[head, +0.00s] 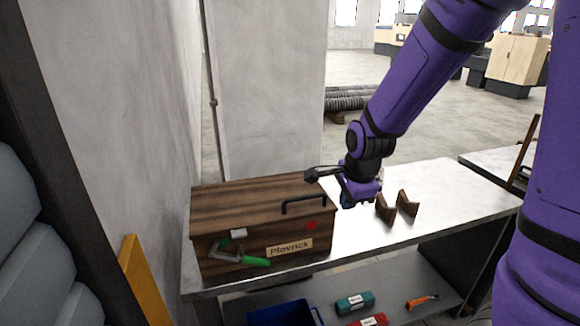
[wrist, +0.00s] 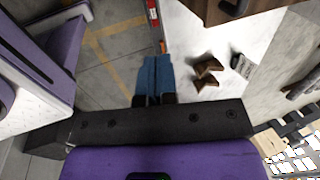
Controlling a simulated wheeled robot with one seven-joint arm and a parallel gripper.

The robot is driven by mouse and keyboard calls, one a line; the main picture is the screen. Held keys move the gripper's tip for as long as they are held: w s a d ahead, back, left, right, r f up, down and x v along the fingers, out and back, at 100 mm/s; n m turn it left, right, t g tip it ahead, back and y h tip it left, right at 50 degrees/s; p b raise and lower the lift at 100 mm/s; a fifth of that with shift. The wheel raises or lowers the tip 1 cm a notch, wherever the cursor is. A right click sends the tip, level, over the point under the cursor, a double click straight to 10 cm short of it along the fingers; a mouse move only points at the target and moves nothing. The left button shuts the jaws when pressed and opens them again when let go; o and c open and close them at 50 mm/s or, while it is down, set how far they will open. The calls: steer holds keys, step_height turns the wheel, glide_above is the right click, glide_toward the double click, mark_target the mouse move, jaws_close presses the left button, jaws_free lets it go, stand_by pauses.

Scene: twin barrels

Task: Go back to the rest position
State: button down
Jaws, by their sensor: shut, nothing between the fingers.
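My gripper (head: 347,200) hangs over the metal table (head: 440,190), just right of the wooden chest, at the end of my purple arm. In the wrist view my gripper (wrist: 156,76) has its blue fingers together, with nothing between them. The brown wooden chest (head: 262,205) has its lid down, a black handle and a "Plovrick" label. Part of the chest (wrist: 210,8) shows at the top of the wrist view.
Two brown notched blocks (head: 386,209) stand on the table right of my gripper. A blue bin (head: 283,314), teal item (head: 355,302), red item (head: 368,321) and orange-handled tool (head: 422,301) are on the lower shelf. A wall panel (head: 268,90) rises behind the chest.

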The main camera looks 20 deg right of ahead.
steer(key=shift+r, duration=0.1)
steer(key=s+r+n+t, duration=0.2)
steer(key=s+r+n, duration=1.6)
steer(key=s+r, duration=0.1)
steer(key=shift+s+d+r, duration=0.15)
steer(key=shift+s+d, duration=0.05)
steer(key=shift+d, duration=0.15)
steer(key=shift+w, duration=0.1)
